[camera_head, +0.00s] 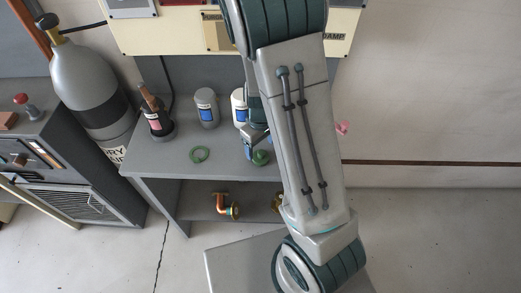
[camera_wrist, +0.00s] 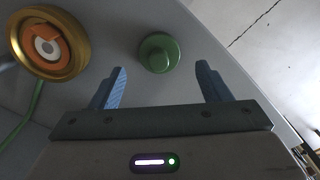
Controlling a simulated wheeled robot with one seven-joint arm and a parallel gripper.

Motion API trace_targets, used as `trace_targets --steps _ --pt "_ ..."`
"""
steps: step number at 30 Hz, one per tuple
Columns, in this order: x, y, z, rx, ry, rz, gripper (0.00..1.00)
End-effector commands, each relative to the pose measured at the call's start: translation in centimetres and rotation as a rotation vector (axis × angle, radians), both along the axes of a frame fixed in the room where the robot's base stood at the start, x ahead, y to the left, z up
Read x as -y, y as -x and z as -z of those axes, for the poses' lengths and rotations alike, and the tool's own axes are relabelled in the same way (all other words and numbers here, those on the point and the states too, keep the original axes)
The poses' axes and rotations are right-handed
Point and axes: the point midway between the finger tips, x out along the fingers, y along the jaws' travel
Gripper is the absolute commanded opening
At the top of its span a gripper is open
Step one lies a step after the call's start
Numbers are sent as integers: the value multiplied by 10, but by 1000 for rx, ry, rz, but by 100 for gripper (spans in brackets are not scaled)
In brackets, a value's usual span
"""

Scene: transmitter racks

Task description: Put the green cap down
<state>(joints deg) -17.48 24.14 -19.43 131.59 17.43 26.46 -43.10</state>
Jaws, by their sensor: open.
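The green cap (camera_head: 261,157) rests on the grey bench top (camera_head: 178,162), near its front edge. In the wrist view the round green cap (camera_wrist: 158,50) lies just beyond the fingertips, roughly centred between them. My gripper (camera_wrist: 161,70) is open, with its two blue fingers apart and nothing held between them. In the head view my gripper (camera_head: 254,138) is just above and left of the cap, partly hidden by my arm. Whether a finger touches the cap I cannot tell.
A brass-rimmed round part (camera_wrist: 48,45) is left of the fingers. Copper fittings (camera_head: 226,207) lie on the shelf below.

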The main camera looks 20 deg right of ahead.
Motion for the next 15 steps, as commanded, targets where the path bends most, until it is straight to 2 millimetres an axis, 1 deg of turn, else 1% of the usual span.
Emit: trace_targets --steps 1,6,10,15 --pt "0 -1 -11 5 0 -1 70" --pt "0 -1 -42 6 -2 0 70" --pt "0 -1 -61 4 0 1 70" --pt "0 0 -76 2 0 1 70"
